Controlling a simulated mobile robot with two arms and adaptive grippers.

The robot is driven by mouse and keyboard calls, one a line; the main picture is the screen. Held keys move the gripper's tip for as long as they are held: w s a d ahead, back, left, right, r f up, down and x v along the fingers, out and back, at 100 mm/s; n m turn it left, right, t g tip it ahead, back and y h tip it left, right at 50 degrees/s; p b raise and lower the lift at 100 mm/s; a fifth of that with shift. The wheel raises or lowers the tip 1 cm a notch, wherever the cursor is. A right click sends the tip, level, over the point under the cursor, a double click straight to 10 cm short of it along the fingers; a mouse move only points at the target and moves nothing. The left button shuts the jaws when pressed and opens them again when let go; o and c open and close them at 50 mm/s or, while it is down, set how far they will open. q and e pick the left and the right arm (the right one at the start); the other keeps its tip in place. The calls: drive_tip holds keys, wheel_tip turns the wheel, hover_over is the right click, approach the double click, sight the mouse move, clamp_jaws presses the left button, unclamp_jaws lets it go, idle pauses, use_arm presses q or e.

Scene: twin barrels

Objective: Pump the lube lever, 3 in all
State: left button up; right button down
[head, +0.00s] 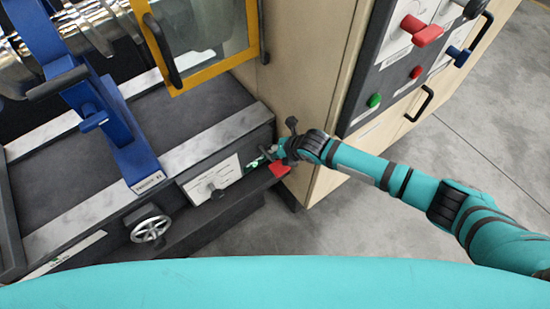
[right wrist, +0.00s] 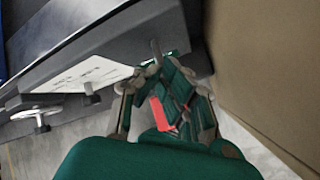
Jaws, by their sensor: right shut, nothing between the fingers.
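The lube lever (head: 279,169) shows as a red handle at the right front corner of the grey machine bed (head: 228,130). In the right wrist view the red handle (right wrist: 162,114) shows among the finger links and is partly hidden by them. My right gripper (head: 270,154) is at this corner, shut and empty, right beside the red handle. In the right wrist view its fingertips (right wrist: 163,68) are close to the bed's end face. I cannot tell whether they touch the lever. My left gripper is out of view.
A beige cabinet (head: 300,75) stands close on the right, with a control panel (head: 392,75). A yellow-framed door (head: 205,60) hangs above. Grey floor (head: 470,140) is clear at right.

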drive_tip(key=r+p, duration=0.2)
drive_tip(key=r, duration=0.1)
drive_tip(key=r+p, duration=0.1)
drive_tip(key=r, duration=0.1)
drive_tip(key=shift+w+a+p, duration=0.25)
drive_tip(key=shift+w+p, duration=0.05)
drive_tip(key=shift+p, duration=0.05)
idle(0.8)
